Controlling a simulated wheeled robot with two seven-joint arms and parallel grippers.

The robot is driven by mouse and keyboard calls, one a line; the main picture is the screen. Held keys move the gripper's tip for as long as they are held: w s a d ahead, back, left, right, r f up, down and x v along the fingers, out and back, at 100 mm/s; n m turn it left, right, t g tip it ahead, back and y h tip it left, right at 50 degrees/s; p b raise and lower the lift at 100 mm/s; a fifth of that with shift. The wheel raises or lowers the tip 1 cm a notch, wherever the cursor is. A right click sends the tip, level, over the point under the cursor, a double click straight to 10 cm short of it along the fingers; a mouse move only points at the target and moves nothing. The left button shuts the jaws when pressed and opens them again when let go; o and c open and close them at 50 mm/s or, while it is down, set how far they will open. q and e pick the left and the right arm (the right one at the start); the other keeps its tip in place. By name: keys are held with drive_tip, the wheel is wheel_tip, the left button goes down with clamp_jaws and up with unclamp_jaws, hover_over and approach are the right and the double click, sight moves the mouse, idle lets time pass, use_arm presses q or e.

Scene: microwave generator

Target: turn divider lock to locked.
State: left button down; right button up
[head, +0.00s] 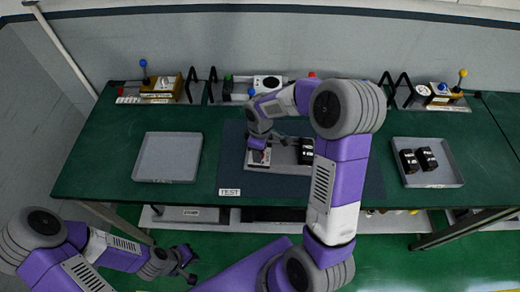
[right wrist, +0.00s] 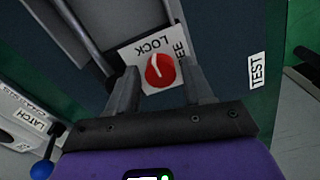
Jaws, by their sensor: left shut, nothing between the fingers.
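The divider lock is a red round knob (right wrist: 160,70) on a white plate (right wrist: 133,52) marked LOCK, with a second word partly hidden by a finger. A white line on the knob slants to its upper left, on the side of the LOCK word. My right gripper (right wrist: 160,68) is open, with one finger on each side of the knob and narrow gaps apparent. In the head view, my right gripper (head: 260,146) is over the left end of the grey fixture on the dark mat. My left gripper (head: 187,262) is shut and empty, low in front of the table.
An empty grey tray (head: 168,176) lies left of the mat (head: 232,172). A tray (head: 440,183) with two black blocks lies right. A TEST label (head: 229,192) is at the mat's front edge. Several panels with knobs and levers line the back. My right arm crosses above the mat.

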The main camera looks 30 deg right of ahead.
drive_tip(key=shift+o, duration=0.5)
drive_tip(key=shift+m, duration=0.3)
